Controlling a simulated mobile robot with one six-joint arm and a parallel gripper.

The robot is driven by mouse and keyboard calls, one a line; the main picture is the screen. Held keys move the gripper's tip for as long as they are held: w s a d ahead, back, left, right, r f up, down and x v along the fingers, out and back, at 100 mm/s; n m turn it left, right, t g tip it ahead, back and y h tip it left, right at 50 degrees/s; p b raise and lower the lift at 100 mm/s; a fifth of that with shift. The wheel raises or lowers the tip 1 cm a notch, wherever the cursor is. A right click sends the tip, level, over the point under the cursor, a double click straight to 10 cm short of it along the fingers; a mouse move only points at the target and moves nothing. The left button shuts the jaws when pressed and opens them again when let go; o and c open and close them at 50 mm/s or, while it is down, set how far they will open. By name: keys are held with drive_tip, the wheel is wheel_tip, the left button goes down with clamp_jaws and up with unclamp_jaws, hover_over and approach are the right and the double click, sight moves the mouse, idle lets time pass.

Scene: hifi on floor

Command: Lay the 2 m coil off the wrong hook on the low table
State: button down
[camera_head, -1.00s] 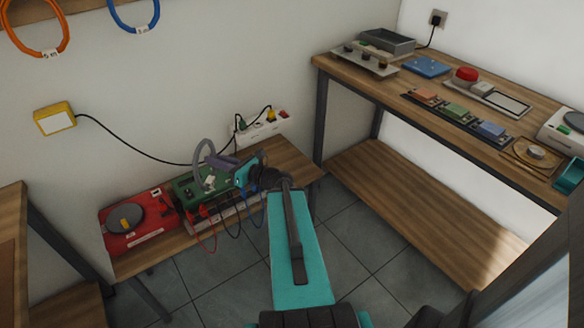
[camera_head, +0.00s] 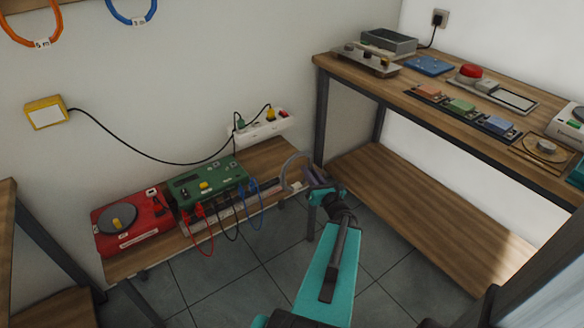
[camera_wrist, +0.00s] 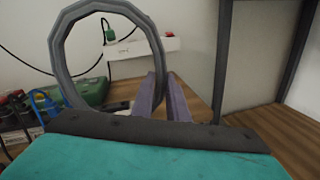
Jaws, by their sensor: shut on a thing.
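A grey coil (camera_head: 287,168) is held by my gripper (camera_head: 318,177), above the right end of the low table (camera_head: 270,152). In the wrist view the coil (camera_wrist: 63,52) is a grey ring standing roughly upright at the left of my gripper's purple fingers (camera_wrist: 162,97), which are close together. The grip point on the coil is partly hidden behind the wrist. I cannot read a length label on this coil. An orange coil (camera_head: 14,36) and a blue coil (camera_head: 112,12) hang on the wall at upper left.
A red device (camera_head: 130,226) and a green device (camera_head: 205,185) with red, black and blue leads fill the table's left and middle. A white power strip (camera_head: 262,125) is on the wall behind. Bare wood shows at the table's right end. A workbench (camera_head: 420,100) stands at right.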

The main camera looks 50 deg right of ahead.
drive_tip(key=shift+s+d+f, duration=0.1)
drive_tip(key=shift+s+d, duration=0.1)
drive_tip(key=shift+s, duration=0.15)
drive_tip(key=shift+w+d+f+b, duration=0.1)
drive_tip(key=shift+w+b, duration=0.05)
drive_tip(key=shift+b, duration=0.15)
drive_tip(key=d+b, duration=0.1)
drive_tip(key=b, duration=0.1)
drive_tip(key=w+d+b, duration=0.1)
drive_tip(key=b, duration=0.1)
drive_tip(key=shift+w+f, duration=0.2)
drive_tip(key=shift+w+d+b, duration=0.1)
drive_tip(key=shift+d+b, duration=0.1)
drive_tip(key=shift+b, duration=0.55)
drive_tip(key=w+d+b, duration=0.1)
drive_tip(key=b, duration=0.7)
drive_tip(key=shift+d+f, duration=0.1)
drive_tip(key=shift+d, duration=0.3)
drive_tip(key=shift+w+d+f+b, duration=0.1)
drive_tip(key=shift+w+d+b, duration=0.2)
drive_tip(key=shift+w+d, duration=0.85)
drive_tip(key=shift+w+d+f+b, duration=0.1)
drive_tip(key=shift+w+d+b, duration=0.4)
drive_tip(key=shift+d, duration=1.1)
drive_tip(key=shift+w+d+f+b, duration=0.1)
drive_tip(key=shift+w+d+b, duration=0.05)
drive_tip(key=shift+w+d, duration=1.1)
drive_tip(key=shift+s+d, duration=0.15)
drive_tip(key=shift+s, duration=0.05)
